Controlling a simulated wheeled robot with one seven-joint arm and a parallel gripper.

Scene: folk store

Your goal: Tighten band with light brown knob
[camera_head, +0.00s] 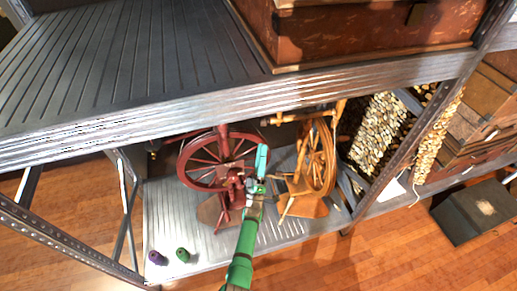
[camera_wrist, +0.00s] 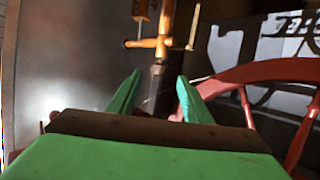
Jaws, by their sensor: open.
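A red spinning wheel (camera_head: 205,165) and a light brown spinning wheel (camera_head: 318,160) stand side by side on the lower metal shelf. My gripper (camera_head: 262,158) reaches in between them, below the upper shelf's front edge. In the wrist view, the two green fingers of my gripper (camera_wrist: 157,90) are apart, with nothing held between them. A light brown turned piece with a crossbar (camera_wrist: 155,43), which looks like a knob, is beyond the fingertips and slightly above them. A dark post shows below it. The red wheel's rim (camera_wrist: 262,72) is close on the right. The drive band cannot be made out.
The upper metal shelf (camera_head: 120,115) overhangs the wheels. A purple spool (camera_head: 156,257) and a green spool (camera_head: 182,254) stand at the lower shelf's front left. A dark box (camera_head: 475,212) is on the floor.

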